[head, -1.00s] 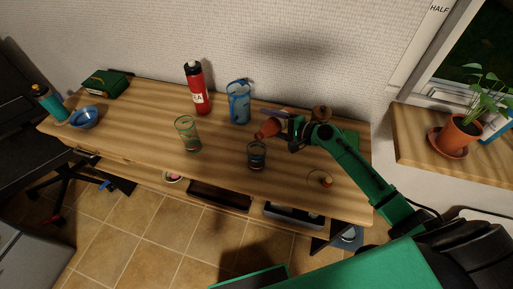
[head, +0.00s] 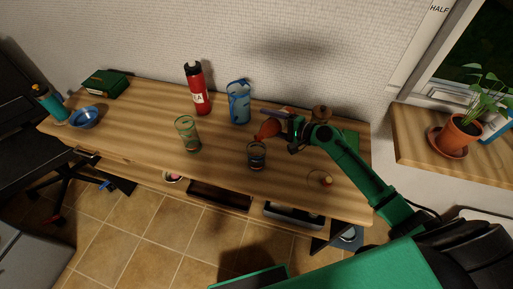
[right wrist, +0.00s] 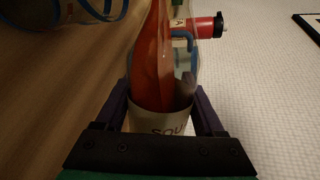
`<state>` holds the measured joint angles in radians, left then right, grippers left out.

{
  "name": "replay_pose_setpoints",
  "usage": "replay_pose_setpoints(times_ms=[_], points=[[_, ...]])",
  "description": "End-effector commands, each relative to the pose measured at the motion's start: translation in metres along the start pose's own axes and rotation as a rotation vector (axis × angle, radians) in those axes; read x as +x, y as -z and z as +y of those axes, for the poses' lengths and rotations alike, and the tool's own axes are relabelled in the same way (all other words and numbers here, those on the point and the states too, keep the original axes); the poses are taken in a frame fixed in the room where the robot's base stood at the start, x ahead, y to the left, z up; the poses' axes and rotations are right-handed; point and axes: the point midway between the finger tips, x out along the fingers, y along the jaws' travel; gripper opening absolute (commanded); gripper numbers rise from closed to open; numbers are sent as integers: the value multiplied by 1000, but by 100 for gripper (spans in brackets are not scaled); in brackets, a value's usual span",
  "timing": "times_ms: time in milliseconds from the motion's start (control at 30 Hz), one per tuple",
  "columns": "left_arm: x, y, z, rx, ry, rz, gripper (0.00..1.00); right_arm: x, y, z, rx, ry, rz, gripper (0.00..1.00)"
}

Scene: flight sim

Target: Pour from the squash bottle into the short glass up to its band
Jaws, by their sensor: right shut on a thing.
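The squash bottle (head: 267,130), orange-red, is tilted in my right gripper (head: 292,132), its neck end pointing left and down over the short glass. In the right wrist view the bottle (right wrist: 153,62) lies between the two fingers (right wrist: 165,115), with a pale label lettered "SQU". The short glass (head: 256,156) stands upright on the table just below the bottle's mouth. It looks dark inside; its liquid level and band are too small to make out. I cannot tell whether a stream is falling. My left gripper is not in view.
A tall green-patterned glass (head: 188,136), a blue pitcher (head: 238,103) and a red bottle (head: 198,90) stand to the left on the wooden table (head: 140,115). The front right has a small round item (head: 320,178).

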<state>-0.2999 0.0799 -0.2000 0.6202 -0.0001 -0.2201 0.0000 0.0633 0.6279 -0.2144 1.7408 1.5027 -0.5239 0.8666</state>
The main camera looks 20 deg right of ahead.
Motion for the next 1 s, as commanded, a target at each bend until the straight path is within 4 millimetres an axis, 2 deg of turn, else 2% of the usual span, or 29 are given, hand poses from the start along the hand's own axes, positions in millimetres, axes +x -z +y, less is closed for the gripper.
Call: replay_pose_setpoints(times_ms=[1000], points=[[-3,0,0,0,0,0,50,-1,0,-4,-54,3,14,0]])
